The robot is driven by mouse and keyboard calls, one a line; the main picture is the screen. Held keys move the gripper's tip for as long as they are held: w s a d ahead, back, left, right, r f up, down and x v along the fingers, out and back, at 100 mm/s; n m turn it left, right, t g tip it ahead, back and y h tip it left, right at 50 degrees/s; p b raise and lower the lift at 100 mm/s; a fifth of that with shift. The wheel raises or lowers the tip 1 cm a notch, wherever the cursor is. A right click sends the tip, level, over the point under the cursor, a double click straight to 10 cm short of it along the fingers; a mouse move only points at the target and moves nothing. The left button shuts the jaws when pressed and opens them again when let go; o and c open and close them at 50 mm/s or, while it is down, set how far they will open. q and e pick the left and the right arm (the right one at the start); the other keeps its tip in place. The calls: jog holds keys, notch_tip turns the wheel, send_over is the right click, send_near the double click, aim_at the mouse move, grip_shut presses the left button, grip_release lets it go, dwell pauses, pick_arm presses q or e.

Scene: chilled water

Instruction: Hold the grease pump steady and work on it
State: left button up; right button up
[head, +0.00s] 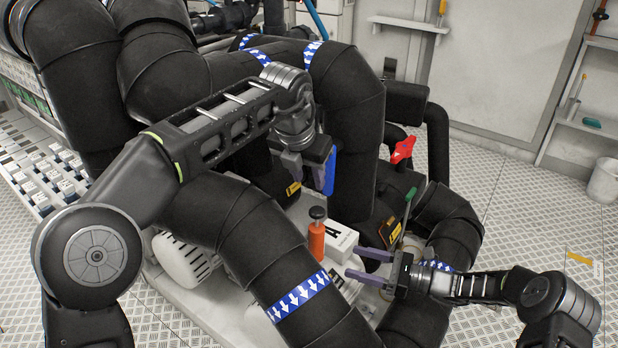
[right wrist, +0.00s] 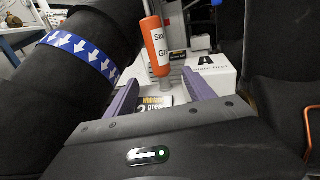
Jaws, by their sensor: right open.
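The grease pump (head: 317,238) is an upright orange cylinder with a black knob on top, beside a white block marked A (head: 340,240). In the right wrist view the orange pump (right wrist: 156,48) stands ahead of the gripper, its top cut off. My right gripper (head: 366,266) is open and empty, its purple fingers pointing left toward the pump, a gap away. Its fingers also frame the space below the pump in the right wrist view (right wrist: 163,97). My left gripper (head: 304,170) hangs above and behind the pump, apart from it; its fingers look parted.
Thick black pipes (head: 232,215) with blue arrow bands crowd the left and back of the pump. A red valve handle (head: 403,150) and a green-handled lever (head: 408,203) stand behind my right gripper. Open plate floor (head: 525,215) lies at the right.

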aim_at(316, 251)
pick_arm(q)
jog(key=shift+s+d+f+g, duration=0.15)
jog(key=shift+s+f+g, duration=0.2)
jog(key=shift+s+g, duration=0.05)
pick_arm(e)
jog(key=x, duration=1.2)
jog(key=shift+c, duration=0.2)
grip_shut()
dwell(0.5)
pick_arm(q)
jog(key=shift+c, duration=0.2)
dwell(0.8)
